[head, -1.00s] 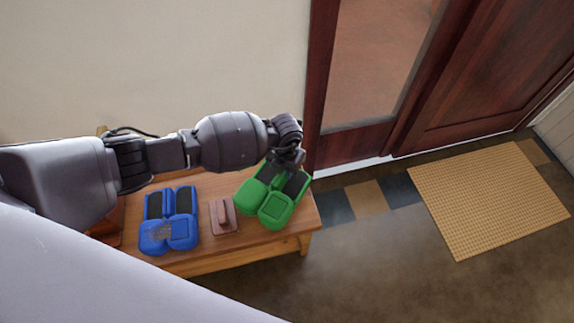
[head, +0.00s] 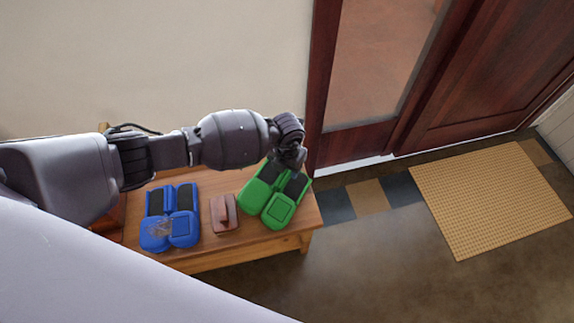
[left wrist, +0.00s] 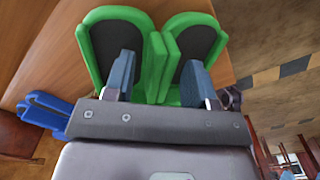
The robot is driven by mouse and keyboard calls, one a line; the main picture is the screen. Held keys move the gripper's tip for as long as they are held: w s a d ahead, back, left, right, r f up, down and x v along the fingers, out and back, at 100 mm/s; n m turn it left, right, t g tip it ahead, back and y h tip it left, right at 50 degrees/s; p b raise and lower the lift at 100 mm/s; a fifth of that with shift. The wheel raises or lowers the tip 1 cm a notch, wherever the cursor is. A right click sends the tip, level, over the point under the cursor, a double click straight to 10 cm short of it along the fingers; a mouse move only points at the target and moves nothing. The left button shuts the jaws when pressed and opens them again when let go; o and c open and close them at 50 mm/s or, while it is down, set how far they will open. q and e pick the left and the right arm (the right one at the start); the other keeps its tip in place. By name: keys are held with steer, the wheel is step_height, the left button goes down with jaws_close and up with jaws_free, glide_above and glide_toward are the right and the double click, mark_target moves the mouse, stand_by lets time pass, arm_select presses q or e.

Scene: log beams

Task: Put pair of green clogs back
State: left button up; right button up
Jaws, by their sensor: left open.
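The pair of green clogs (head: 277,212) with dark insoles sits side by side at the right end of a wooden bench (head: 215,250). My left gripper (head: 291,163) is over their heel ends and partly hides them. In the left wrist view, the jaws (left wrist: 158,85) are open, with one finger over each clog's opening. The adjoining inner walls of the green clogs (left wrist: 154,60) lie between the fingers. I cannot tell whether the fingers touch them. My right gripper is not in view.
Blue clogs (head: 169,230) with a dirt patch stand on the bench's left part. A brown brush-like block (head: 224,214) lies between the pairs. A wall is behind, a dark red door (head: 480,90) is right, and a tan mat (head: 490,200) lies on the floor.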

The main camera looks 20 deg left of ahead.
arm_select(q)
steer(key=r, duration=0.2)
steer(key=r+p, duration=0.1)
steer(key=r, duration=0.1)
steer(key=shift+w+r, duration=0.2)
steer(key=shift+r, duration=0.05)
step_height(320, 180, up, 8)
steer(key=p, duration=0.3)
steer(key=shift+s+r, duration=0.2)
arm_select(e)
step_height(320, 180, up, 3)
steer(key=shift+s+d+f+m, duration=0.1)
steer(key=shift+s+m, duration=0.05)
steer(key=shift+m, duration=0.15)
